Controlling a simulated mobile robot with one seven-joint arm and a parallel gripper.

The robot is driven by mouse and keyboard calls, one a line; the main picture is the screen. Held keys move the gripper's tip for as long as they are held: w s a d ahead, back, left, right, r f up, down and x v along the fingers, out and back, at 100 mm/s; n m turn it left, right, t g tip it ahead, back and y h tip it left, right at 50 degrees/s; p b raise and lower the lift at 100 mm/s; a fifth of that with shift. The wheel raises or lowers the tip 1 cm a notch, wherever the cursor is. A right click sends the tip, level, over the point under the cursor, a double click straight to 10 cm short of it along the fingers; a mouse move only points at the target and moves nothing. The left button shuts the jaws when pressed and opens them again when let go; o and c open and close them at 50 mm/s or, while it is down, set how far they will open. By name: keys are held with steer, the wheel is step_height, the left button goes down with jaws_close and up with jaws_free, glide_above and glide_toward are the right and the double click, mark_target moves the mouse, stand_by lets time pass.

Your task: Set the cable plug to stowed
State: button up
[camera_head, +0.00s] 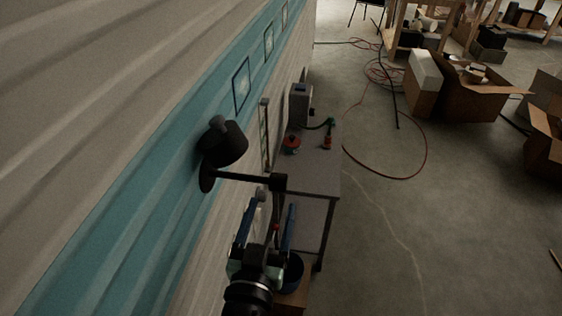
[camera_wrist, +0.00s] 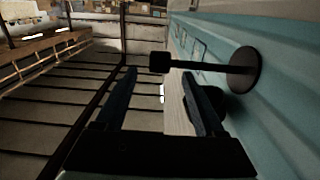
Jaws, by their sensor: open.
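A black bar (camera_head: 240,177) stands out from a round black disc (camera_head: 207,174) on the teal camper wall and ends in a black block (camera_head: 279,182). In the wrist view the bar (camera_wrist: 200,66) runs from the disc (camera_wrist: 243,70) to the block (camera_wrist: 160,62). I cannot tell for sure whether this is the cable plug. My gripper (camera_head: 268,212) is open and empty, with its blue fingers pointing toward the block. In the wrist view the block appears just beyond and between the fingertips (camera_wrist: 160,74); I see no contact.
A black cylinder (camera_head: 226,143) is on the wall above the disc. A grey table (camera_head: 316,175) stands beside the wall, with a grey box (camera_head: 300,104), a dark cable and small red and green items. A dark blue round container (camera_head: 292,274) is near my gripper.

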steer(key=w+d+p, duration=0.2)
steer(key=w, duration=0.8)
steer(key=shift+w+p, duration=0.25)
steer(key=shift+p, duration=0.05)
steer(key=shift+c, duration=0.2)
jaws_close()
stand_by(0.9)
